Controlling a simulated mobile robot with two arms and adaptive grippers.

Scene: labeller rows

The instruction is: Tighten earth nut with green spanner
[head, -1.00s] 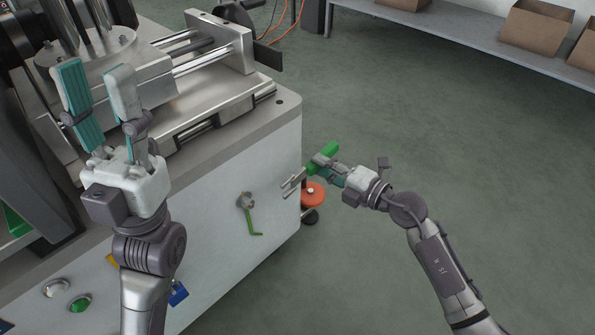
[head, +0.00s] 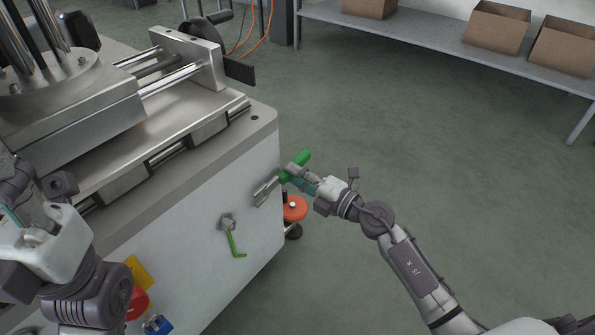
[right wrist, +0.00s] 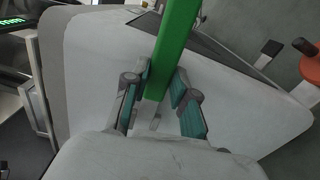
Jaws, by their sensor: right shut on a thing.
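My right gripper (head: 303,184) is shut on the green spanner (head: 298,163), near the machine's front right corner. The spanner's metal open jaw (head: 265,191) points left, in front of the pale side panel. The earth nut (head: 227,221) is on that panel, with a green lead (head: 235,244) hanging from it. The jaw is right of and above the nut, apart from it. In the right wrist view, the green handle (right wrist: 176,50) stands between the teal finger pads; the nut is not visible there. My left gripper (head: 35,235) is at the left edge, its fingertips unclear.
The machine (head: 180,225) fills the left side. A red knob (head: 136,302) and blue padlock (head: 157,324) are low on the panel. Floor on the right is clear up to a shelf with boxes (head: 497,28).

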